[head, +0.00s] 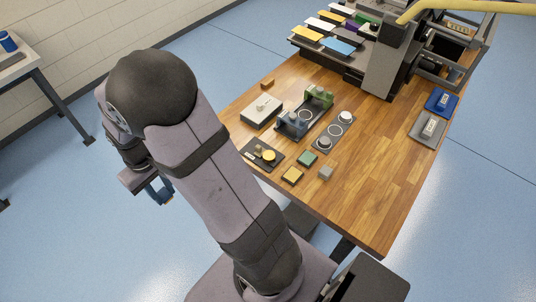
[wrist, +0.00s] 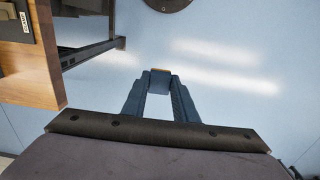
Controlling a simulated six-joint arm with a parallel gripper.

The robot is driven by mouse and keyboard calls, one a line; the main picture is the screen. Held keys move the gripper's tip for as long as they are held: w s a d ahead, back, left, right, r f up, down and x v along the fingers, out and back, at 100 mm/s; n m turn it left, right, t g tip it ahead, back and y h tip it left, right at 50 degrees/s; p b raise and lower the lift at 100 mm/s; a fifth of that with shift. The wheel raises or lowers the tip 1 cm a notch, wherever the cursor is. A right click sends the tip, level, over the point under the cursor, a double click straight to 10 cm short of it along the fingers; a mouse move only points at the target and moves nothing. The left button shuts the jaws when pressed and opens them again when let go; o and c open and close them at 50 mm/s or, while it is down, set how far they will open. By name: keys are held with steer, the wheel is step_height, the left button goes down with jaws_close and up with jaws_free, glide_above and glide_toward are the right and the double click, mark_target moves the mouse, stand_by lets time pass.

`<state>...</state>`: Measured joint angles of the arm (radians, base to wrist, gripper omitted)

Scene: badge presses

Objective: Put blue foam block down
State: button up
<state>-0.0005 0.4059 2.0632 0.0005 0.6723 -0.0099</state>
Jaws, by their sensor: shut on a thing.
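My gripper (wrist: 160,84) is shut on a small dark blue block (wrist: 159,86), gripped between the two fingertips in the wrist view. A thin tan edge shows at the block's far side. In the head view my gripper (head: 160,192) hangs left of the wooden table (head: 372,200), out over the blue floor. The block is hard to tell from the blue fingers there.
The table's right front is bare.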

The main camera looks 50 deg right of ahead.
stand_by(0.6)
steer(key=s+d+m+b, duration=0.3)
steer(key=d, duration=0.7)
steer(key=s+d+f+m+b, duration=0.1)
steer(key=s+d+m+b, duration=0.2)
steer(key=d, duration=0.7)
steer(key=s+d+m+b, duration=0.3)
steer(key=s+d+m, duration=0.1)
steer(key=d, duration=0.6)
steer(key=shift+d+f, duration=0.2)
steer(key=shift+f, duration=0.2)
steer(key=s+d+r+m+b, duration=0.2)
steer(key=s+d+m+b, duration=0.15)
steer(key=s, duration=0.55)
steer(key=s+d+r+m+b, duration=0.2)
steer(key=s+d, duration=0.2)
steer(key=s, duration=0.5)
steer(key=s+a+n, duration=0.1)
steer(key=a+n, duration=0.1)
steer(key=a, duration=0.4)
steer(key=shift+a+f+p, duration=0.1)
steer(key=shift+f+p, duration=0.55)
steer(key=shift+f, duration=4.25)
steer(key=shift+f, duration=0.1)
